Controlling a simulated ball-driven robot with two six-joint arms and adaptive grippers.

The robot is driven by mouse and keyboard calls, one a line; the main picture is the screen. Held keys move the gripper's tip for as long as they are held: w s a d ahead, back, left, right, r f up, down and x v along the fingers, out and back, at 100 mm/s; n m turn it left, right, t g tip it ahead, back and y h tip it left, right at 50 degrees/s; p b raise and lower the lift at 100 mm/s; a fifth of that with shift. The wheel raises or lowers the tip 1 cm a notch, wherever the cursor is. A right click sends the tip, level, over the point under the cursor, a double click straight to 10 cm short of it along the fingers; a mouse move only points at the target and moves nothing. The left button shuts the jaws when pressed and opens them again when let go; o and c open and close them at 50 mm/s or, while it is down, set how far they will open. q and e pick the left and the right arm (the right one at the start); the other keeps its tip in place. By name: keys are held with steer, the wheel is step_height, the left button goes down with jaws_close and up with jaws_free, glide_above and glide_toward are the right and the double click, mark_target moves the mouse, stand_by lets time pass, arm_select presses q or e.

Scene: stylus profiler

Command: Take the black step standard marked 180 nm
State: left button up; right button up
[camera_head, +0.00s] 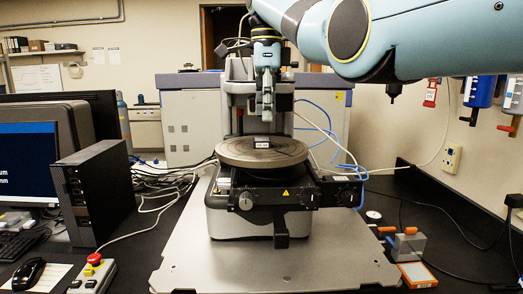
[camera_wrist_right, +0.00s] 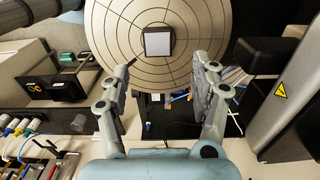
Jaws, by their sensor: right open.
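A small dark block with a pale top, which looks like the step standard (camera_head: 262,143), sits near the middle of the round stage (camera_head: 235,153). A light label shows on its front, but I cannot read it. In the right wrist view the block (camera_wrist_right: 158,42) is a pale square with a dark edge on the ringed stage (camera_wrist_right: 115,40). My right gripper (camera_head: 267,112) points down above the block, apart from it. In the right wrist view the right gripper (camera_wrist_right: 164,68) has its fingers spread with nothing between them. My left gripper is not in view.
The profiler's column (camera_head: 239,85) stands close behind my right gripper. A black computer (camera_head: 98,195) and a red stop button (camera_head: 94,260) are at left. An orange-and-grey item (camera_head: 407,243) and an orange box (camera_head: 418,274) lie at right. The metal base plate (camera_head: 280,268) in front is clear.

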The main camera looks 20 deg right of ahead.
mark_target(264, 139)
steer(key=shift+w+f, duration=0.15)
steer(key=shift+f, duration=0.35)
steer(key=f+p, duration=0.3)
steer(key=f, duration=0.1)
steer(key=shift+s+a+f, duration=0.1)
steer(key=shift+s+a, duration=0.15)
steer(key=shift+a, duration=0.05)
steer(key=shift+w+f, duration=0.1)
steer(key=shift+f, duration=0.25)
steer(key=shift+c, duration=0.8)
steer(key=c, duration=0.9)
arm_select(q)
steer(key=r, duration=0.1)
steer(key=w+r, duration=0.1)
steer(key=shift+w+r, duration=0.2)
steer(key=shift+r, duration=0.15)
arm_select(e)
steer(key=shift+o, duration=0.2)
steer(key=shift+r, duration=0.15)
